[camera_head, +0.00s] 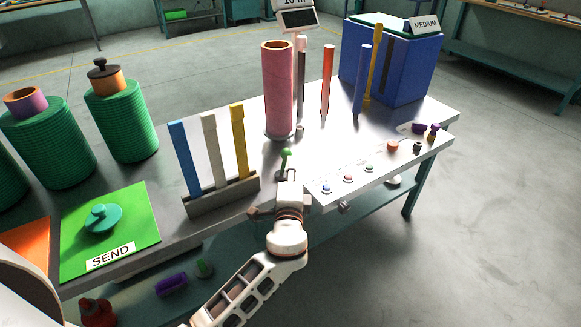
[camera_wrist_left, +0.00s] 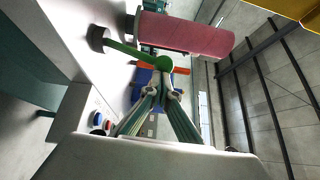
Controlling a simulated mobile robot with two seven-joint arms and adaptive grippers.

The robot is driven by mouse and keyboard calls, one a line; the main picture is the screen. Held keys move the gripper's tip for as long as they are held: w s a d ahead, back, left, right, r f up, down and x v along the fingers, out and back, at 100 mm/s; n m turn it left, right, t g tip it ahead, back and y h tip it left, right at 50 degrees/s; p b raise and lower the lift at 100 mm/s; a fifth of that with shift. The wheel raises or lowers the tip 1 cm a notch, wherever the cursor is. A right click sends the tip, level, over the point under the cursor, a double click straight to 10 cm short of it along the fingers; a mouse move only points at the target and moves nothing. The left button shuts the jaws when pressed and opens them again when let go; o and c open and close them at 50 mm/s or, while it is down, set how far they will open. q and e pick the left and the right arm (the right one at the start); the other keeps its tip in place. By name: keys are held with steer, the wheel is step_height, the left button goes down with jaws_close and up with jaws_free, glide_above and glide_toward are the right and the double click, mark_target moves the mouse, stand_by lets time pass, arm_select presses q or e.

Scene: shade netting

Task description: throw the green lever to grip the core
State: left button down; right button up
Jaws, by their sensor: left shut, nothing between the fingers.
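The green lever (camera_head: 286,156) stands on the bench, its round knob upward, in front of the pink roll (camera_head: 278,92). The roll stands upright, and a brown core (camera_head: 277,44) shows at its top rim. My left gripper (camera_head: 287,180) is at the lever, on its near side, shut with nothing in it. In the left wrist view the lever (camera_wrist_left: 130,50) runs from a dark base to its green knob. The shut fingertips (camera_wrist_left: 162,92) are close to the knob; contact cannot be told. My right gripper is not in view.
A rack with blue, white and yellow bars (camera_head: 212,150) stands left of my gripper. A button panel (camera_head: 370,165) lies to the right. Upright rods (camera_head: 327,80) and a blue box (camera_head: 395,60) stand behind. A green SEND plate (camera_head: 140,215) is at left.

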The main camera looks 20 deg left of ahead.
mark_target(287, 152)
arm_select(q)
steer(key=r+p, duration=0.1)
steer(key=w+a+r+n+g+p, duration=0.1)
steer(key=p, duration=0.1)
steer(key=r+p, duration=0.1)
steer(key=shift+w+a+g+p, duration=0.25)
steer(key=shift+a+g+p, duration=0.05)
steer(key=shift+a, duration=0.1)
steer(key=w+a+p, duration=0.2)
steer(key=shift+a+f+n+g+h+p, duration=0.1)
steer(key=shift+a+n+g+h+p, duration=0.2)
steer(key=shift+a+g+h+p, duration=0.1)
steer(key=shift+w+a+f, duration=0.15)
steer(key=shift+w+a, duration=1.05)
steer(key=shift+a, duration=0.3)
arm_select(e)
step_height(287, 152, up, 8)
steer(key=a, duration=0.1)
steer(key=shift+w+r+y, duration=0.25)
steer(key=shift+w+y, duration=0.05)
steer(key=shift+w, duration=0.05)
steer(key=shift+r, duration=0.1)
